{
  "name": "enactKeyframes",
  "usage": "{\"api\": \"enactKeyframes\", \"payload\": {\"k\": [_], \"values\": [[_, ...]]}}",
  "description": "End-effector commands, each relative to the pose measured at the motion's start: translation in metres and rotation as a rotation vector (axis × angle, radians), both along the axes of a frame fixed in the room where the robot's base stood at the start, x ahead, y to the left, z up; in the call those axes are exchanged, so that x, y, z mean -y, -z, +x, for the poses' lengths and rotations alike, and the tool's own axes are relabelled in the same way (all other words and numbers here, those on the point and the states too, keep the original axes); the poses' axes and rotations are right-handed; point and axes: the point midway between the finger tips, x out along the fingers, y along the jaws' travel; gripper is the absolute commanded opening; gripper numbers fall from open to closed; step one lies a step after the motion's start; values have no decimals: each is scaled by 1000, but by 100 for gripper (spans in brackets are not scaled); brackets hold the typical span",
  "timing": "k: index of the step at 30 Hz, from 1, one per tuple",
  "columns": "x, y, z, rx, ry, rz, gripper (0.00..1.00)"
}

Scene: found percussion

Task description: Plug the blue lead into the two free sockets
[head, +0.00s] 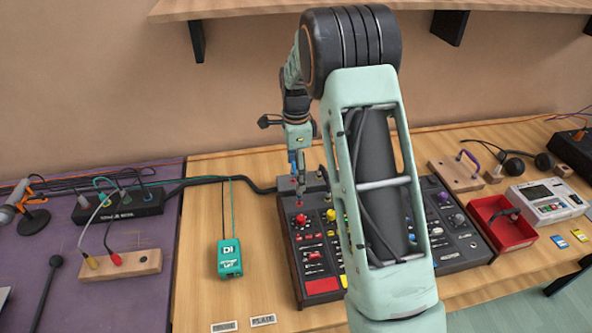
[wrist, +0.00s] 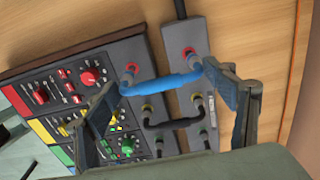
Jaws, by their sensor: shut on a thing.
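The blue lead (wrist: 160,85) is a short thick blue cable with a plug at each end. My gripper (wrist: 160,80) is shut on it, one finger at each end. Its plug ends are at two red-ringed sockets, one on the mixer (wrist: 128,76) and one on the grey box beside it (wrist: 189,54); I cannot tell whether they are fully in. In the head view my gripper (head: 297,175) is over the back left of the mixer (head: 317,268), where a bit of blue shows. My arm hides much of the mixer.
A black lead (wrist: 172,124) joins two yellow-ringed sockets close by the blue lead. A green DI box (head: 230,258) stands left of the mixer. A red tray (head: 503,224) and a white device (head: 545,202) are on the right. Bare wood lies around the DI box.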

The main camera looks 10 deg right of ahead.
Motion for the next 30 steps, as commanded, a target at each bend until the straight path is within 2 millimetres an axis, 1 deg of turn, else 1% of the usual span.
{"api": "enactKeyframes", "payload": {"k": [30], "values": [[0,27,0,-1,0,-1,53]]}}
